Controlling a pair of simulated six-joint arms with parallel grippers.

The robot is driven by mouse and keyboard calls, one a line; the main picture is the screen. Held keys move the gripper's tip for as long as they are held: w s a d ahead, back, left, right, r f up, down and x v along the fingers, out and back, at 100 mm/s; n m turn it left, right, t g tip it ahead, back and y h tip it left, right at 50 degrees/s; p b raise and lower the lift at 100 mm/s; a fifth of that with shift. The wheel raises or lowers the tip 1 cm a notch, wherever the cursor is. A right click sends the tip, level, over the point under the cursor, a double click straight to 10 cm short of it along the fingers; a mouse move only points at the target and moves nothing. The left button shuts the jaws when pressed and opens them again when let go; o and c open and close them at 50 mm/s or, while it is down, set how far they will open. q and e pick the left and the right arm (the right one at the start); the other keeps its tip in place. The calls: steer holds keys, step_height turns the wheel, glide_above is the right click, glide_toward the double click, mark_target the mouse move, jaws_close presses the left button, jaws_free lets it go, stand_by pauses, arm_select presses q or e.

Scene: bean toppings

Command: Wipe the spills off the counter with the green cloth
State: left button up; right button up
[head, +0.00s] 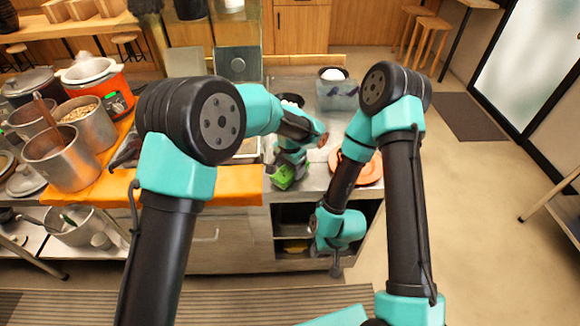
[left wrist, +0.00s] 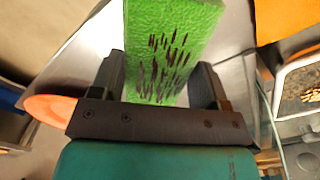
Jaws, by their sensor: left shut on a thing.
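The green cloth (head: 283,177) is at the counter's front edge in the head view. In the left wrist view the cloth (left wrist: 172,50) fills the space between the fingers and carries several dark brown streaks. My left gripper (head: 291,160) is shut on it; its fingers (left wrist: 163,85) flank the cloth in the wrist view. The steel counter (head: 312,183) lies beneath. I cannot make out any spill on its visible part; my arms hide some of it. My right gripper (head: 336,262) hangs in front of the counter, away from the cloth, and its jaw opening is unclear.
An orange plate (head: 372,172) lies right of the cloth, partly behind my right arm. A clear container (head: 338,95) stands farther back. An orange mat (head: 235,185) covers the counter to the left, with steel pots (head: 65,160) beyond. Open shelves (head: 292,222) are below the counter.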

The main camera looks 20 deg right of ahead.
arm_select(q)
steer(key=shift+f, duration=0.5)
stand_by(0.5)
steer(key=shift+w+a, duration=0.1)
steer(key=shift+w, duration=0.05)
steer(key=shift+w+a, duration=0.45)
steer(key=shift+w, duration=0.35)
steer(key=shift+w+a, duration=0.45)
steer(key=shift+w, duration=0.3)
steer(key=shift+w+a, duration=0.35)
steer(key=shift+w, duration=0.15)
steer(key=shift+c, duration=1.4)
steer(key=shift+s, duration=0.15)
steer(key=shift+s+d+f, duration=0.1)
steer(key=shift+s+d, duration=0.15)
steer(key=shift+s, duration=0.35)
steer(key=shift+s+d+f, duration=0.1)
steer(key=shift+s+d, duration=0.1)
steer(key=shift+s, duration=0.4)
steer(key=shift+c, duration=0.4)
steer(key=shift+s+d, duration=0.8)
steer(key=shift+s, duration=0.25)
